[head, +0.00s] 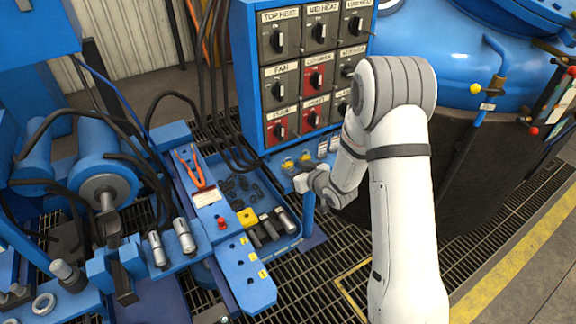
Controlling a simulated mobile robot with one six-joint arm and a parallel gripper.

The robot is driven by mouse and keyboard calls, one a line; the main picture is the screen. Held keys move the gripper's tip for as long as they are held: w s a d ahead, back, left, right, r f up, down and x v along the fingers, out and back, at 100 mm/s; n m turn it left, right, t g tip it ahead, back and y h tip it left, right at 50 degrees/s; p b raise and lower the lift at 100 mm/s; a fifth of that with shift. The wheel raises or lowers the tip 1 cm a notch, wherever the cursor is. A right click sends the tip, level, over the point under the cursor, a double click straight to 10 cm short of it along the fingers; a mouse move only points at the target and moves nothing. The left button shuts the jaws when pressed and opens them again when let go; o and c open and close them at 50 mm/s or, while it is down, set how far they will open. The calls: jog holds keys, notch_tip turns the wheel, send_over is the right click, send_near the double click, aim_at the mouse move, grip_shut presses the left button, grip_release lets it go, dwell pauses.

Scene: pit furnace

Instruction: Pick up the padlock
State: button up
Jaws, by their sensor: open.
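Two small yellow pieces, which look like padlocks, sit on a blue ledge under the switch cabinet; one is the left piece (289,164) and the other the right piece (305,159). They are too small to tell for certain. My gripper (302,184) is at the end of my white arm, just below and in front of these pieces. It is open, and its fingers show only as a small pale shape. I see nothing held in it. I cannot tell whether it touches the ledge.
Orange-handled pliers (191,168) lie on the blue bench. The switch cabinet (240,75) rises behind, with hanging cables. Metal grating (320,262) covers the floor.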

aim_at(289, 167)
jog(key=x, duration=0.4)
jog(key=shift+a, duration=0.15)
jog(key=shift+c, duration=0.4)
jog(key=c, duration=0.7)
notch_tip(289, 167, up, 18)
jog(key=p, duration=0.1)
jog(key=shift+p, duration=0.3)
